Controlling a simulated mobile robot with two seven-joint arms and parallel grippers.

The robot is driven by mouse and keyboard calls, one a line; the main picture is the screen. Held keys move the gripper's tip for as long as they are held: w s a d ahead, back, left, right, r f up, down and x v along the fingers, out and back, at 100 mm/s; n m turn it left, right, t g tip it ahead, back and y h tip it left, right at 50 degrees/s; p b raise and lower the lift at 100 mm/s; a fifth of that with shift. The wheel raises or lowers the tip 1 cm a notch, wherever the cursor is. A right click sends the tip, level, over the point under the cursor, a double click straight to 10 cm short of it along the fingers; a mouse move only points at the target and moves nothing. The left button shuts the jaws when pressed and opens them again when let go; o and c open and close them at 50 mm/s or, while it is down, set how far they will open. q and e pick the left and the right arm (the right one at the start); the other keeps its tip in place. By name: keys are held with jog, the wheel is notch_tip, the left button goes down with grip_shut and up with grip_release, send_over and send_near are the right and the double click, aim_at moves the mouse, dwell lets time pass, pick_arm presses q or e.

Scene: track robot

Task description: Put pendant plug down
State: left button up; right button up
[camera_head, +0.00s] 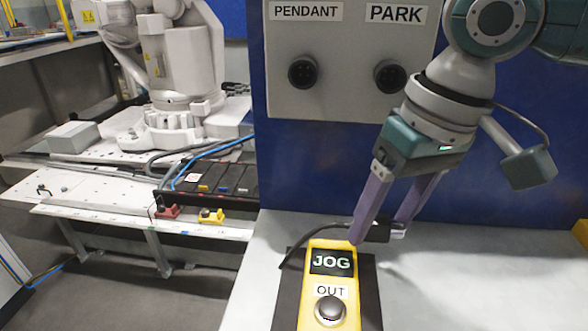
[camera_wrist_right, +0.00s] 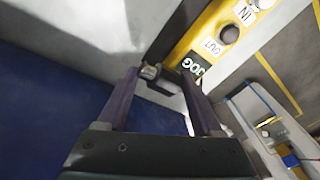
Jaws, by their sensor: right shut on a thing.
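My right gripper (camera_head: 381,231) reaches down from the upper right with its two purple fingers shut on a small black plug (camera_head: 376,233). The plug lies low over the grey table top, just behind the yellow pendant (camera_head: 331,291); I cannot tell whether it touches the table. A black cable (camera_head: 297,247) runs left from the plug behind the pendant. In the right wrist view the plug (camera_wrist_right: 168,80) sits between the fingertips, with a metallic end (camera_wrist_right: 150,72) at left. My left gripper is not in view.
A grey panel (camera_head: 350,60) on a blue cabinet carries two round sockets, PENDANT (camera_head: 303,72) and PARK (camera_head: 390,76). The pendant lies on a dark mat (camera_head: 371,300). A white robot arm (camera_head: 180,70) stands at left.

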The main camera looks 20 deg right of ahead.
aim_at(402, 230)
jog(key=shift+f, duration=0.55)
jog(key=o, duration=1.5)
jog(key=shift+r, duration=0.5)
jog(key=r, duration=0.4)
jog(key=s+d+r+p, duration=0.1)
jog(key=r, duration=0.3)
jog(key=r+p, duration=0.1)
jog(key=r, duration=0.3)
jog(key=shift+s+d, duration=0.25)
jog(key=shift+s, duration=0.15)
